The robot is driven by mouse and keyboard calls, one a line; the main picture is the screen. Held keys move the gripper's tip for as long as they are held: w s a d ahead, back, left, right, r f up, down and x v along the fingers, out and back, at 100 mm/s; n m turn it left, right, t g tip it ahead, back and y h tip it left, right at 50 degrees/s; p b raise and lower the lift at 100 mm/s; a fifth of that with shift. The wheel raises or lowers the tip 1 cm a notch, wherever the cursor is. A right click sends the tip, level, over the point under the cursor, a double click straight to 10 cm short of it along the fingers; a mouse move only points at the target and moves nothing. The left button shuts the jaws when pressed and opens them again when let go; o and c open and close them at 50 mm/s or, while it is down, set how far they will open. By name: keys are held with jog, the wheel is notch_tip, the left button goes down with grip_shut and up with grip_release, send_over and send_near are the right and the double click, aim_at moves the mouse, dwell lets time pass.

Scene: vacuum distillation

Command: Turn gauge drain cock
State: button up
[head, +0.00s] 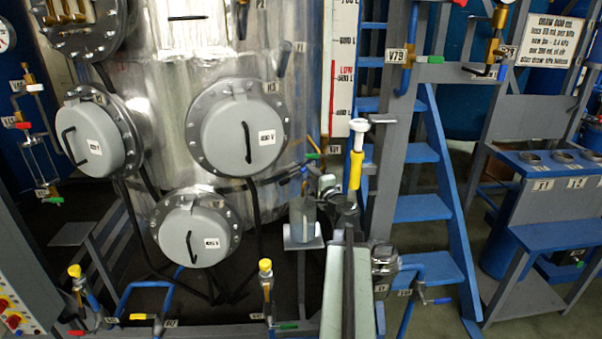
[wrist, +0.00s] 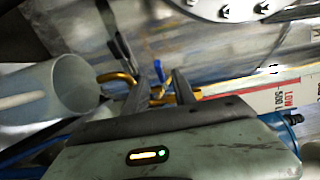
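The gauge drain cock shows in the wrist view as brass pipework (wrist: 165,96) with a small blue lever (wrist: 159,71).
A grey cup (head: 303,221) stands on a small shelf below the cock; it fills the left of the wrist view (wrist: 62,86), beside a brass spout (wrist: 116,78). A yellow-and-white upright part (head: 356,158), the gauge scale (head: 343,75) and blue stairs (head: 418,208) are close by.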

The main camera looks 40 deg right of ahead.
jog(key=x, duration=0.8)
jog(key=shift+a, duration=0.15)
grip_shut()
dwell(1.1)
